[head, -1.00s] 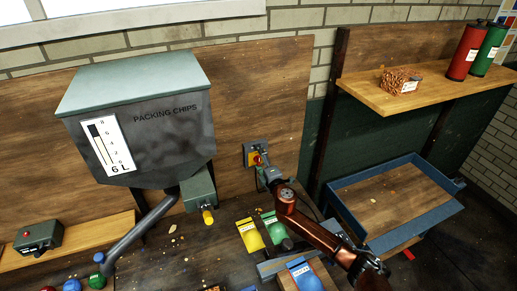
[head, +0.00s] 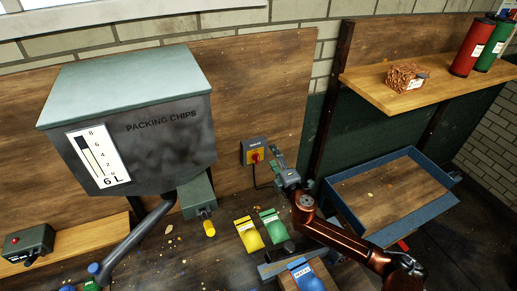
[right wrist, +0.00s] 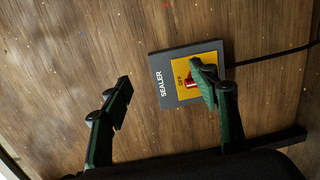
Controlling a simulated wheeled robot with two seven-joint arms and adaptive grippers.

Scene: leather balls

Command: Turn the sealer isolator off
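The sealer isolator is a grey box with a yellow plate (head: 247,157) and a red rotary knob (head: 256,158), on the wooden back panel. In the right wrist view its grey face (right wrist: 158,70) reads SEALER, with OFF on the yellow plate beside the red knob (right wrist: 190,84). My right gripper (head: 279,160) is just right of the isolator in the head view. The knob's exact angle is partly hidden. My left gripper is not in view.
A packing chips hopper (head: 170,135) hangs left of the isolator. Yellow (head: 250,238) and green (head: 274,228) pieces lie on the bench below. A blue-rimmed tray (head: 372,166) and a shelf (head: 430,88) are at the right. A black cable (right wrist: 270,56) leaves the isolator.

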